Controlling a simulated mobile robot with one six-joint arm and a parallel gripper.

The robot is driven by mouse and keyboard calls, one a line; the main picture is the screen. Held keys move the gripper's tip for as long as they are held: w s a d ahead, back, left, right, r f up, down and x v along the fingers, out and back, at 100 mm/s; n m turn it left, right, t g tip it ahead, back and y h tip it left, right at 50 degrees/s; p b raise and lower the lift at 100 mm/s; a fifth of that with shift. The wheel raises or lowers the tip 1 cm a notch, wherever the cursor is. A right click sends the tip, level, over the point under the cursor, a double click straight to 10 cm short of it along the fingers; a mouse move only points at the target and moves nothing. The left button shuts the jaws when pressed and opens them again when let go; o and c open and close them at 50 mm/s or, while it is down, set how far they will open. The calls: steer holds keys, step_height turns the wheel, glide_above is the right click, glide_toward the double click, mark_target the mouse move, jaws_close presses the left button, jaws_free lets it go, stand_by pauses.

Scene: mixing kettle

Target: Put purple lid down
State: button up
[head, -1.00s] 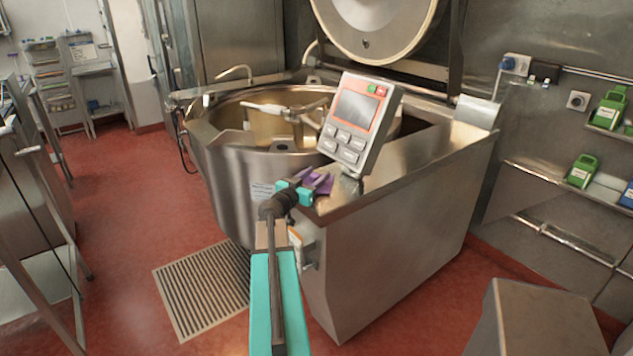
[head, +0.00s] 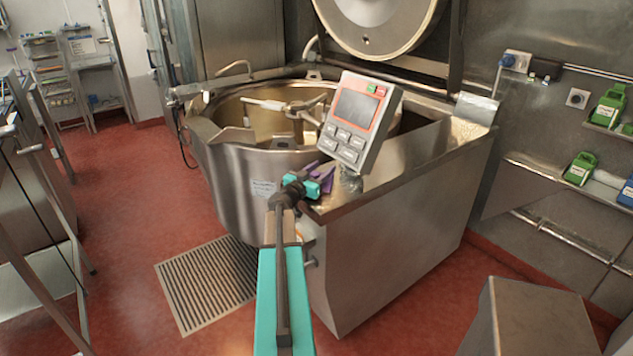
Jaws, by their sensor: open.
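The purple lid (head: 326,181) shows as a small purple patch at the near corner of the kettle's steel housing top, below the control panel. My gripper (head: 316,181), with teal parts on a dark wrist, is right at it and open. The fingers and wrist cover part of the lid, so its full shape is hidden. I cannot tell whether the fingers touch it or whether it rests flat on the steel.
The tilted control panel (head: 357,120) stands just above and right of my gripper. The open kettle bowl (head: 240,170) with its mixing arm is to the left. The steel top (head: 430,135) is clear to the right. Green bottles (head: 581,168) stand on a wall shelf.

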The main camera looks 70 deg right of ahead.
jaws_close()
steer(key=shift+r, duration=0.2)
steer(key=shift+r+b, duration=0.4)
steer(key=shift+b, duration=0.25)
steer(key=shift+s+a+b, duration=0.2)
steer(key=shift+s+b, duration=0.05)
steer(key=shift+b, duration=0.05)
steer(key=s+a+b, duration=0.2)
steer(key=s+b, duration=0.1)
steer(key=s, duration=0.1)
steer(key=s+a+b, duration=0.3)
steer(key=s, duration=0.1)
steer(key=s+a+b, duration=0.3)
steer(key=s, duration=0.1)
steer(key=shift+s, duration=0.2)
steer(key=shift+s+b, duration=0.1)
steer(key=shift+b, duration=0.6)
steer(key=shift+s+b, duration=0.1)
steer(key=shift+b, duration=0.3)
